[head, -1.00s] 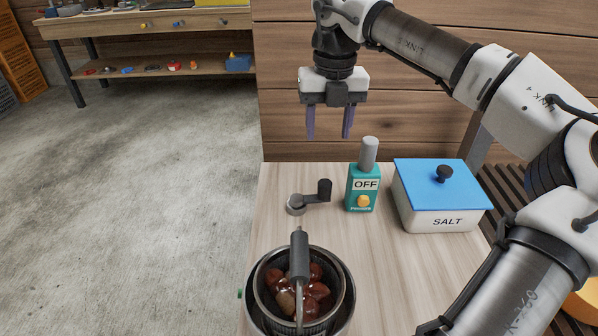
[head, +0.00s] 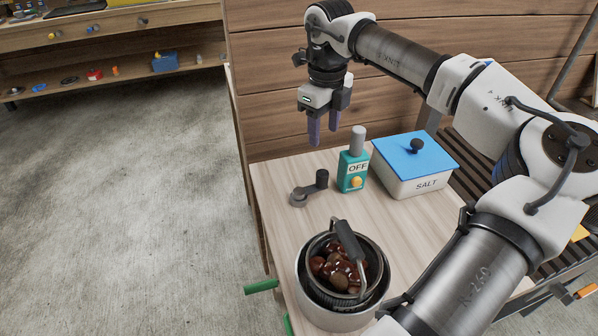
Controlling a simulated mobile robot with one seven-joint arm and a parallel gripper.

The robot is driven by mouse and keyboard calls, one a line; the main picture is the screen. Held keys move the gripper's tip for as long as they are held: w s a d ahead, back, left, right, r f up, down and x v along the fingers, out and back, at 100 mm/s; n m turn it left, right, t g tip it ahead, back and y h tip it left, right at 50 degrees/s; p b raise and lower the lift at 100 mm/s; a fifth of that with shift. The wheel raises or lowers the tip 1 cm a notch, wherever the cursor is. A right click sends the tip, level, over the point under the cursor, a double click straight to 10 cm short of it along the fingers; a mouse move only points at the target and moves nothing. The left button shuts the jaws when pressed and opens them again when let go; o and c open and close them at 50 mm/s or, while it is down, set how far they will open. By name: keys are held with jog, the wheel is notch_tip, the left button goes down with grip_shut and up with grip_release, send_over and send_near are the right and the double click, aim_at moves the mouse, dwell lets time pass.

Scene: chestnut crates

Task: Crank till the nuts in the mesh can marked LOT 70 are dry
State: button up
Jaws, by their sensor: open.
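A dark mesh can (head: 317,290) holding several glossy brown chestnuts (head: 339,270) sits inside a round metal pot (head: 322,318) at the front of the table. A grey handle (head: 349,241) arches over the can. No LOT 70 mark can be read from here. A small grey crank (head: 308,190) with a dark upright knob stands on the table behind the pot. My gripper (head: 323,138) is open and empty, pointing down, in the air above and behind the crank, touching nothing.
A wooden wall (head: 420,30) rises behind. A green handle (head: 262,287) juts out at the table's left.

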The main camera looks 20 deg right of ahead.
aim_at(323, 173)
jog(key=f, duration=0.4)
jog(key=f+p, duration=0.1)
jog(key=f, duration=0.4)
jog(key=f+p, duration=0.1)
jog(key=f, duration=0.4)
jog(key=shift+d, duration=0.25)
jog(key=shift+c, duration=0.4)
grip_shut()
